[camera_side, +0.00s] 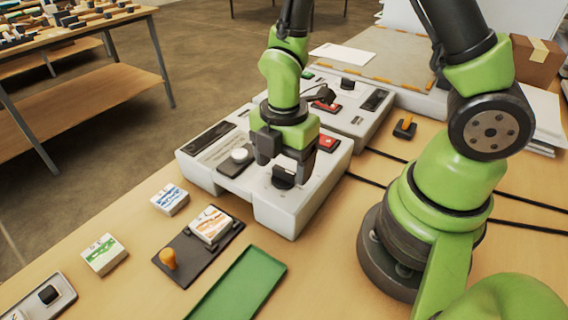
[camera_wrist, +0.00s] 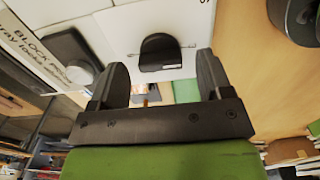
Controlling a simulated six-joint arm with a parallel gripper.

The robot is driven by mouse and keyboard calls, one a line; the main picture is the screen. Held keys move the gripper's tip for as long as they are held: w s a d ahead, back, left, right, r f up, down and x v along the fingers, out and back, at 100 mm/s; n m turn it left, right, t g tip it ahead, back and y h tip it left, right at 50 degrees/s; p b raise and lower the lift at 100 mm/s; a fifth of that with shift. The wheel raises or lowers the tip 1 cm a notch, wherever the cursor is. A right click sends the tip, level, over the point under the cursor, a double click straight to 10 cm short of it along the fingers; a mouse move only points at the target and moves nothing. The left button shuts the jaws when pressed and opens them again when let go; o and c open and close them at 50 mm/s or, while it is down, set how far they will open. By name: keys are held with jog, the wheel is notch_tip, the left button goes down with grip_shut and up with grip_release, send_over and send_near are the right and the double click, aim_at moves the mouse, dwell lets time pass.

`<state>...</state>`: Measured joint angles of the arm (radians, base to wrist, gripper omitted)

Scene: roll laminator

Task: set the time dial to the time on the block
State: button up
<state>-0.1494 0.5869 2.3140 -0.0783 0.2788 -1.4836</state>
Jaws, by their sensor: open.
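A black dial (camera_side: 283,177) sits on the front part of the white laminator unit (camera_side: 310,200). In the wrist view the dial (camera_wrist: 160,52) shows between and beyond the fingers, with a small pale mark at its base. My gripper (camera_side: 284,160) is open and empty just above the dial, pointing down; its fingers show at both sides in the wrist view (camera_wrist: 161,80). A white block with orange print (camera_side: 211,224) lies on a black plate (camera_side: 185,262) with an orange knob. The print on the block is too small to read.
A round white knob (camera_side: 240,155) and red switches (camera_side: 328,143) are on the units close to my gripper. A block with blue print (camera_side: 170,199), a block with green print (camera_side: 104,255) and a green tray (camera_side: 238,285) lie in front. Black cables cross the table at right.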

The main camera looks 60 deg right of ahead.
jog(key=shift+f, duration=0.45)
jog(key=c, duration=0.9)
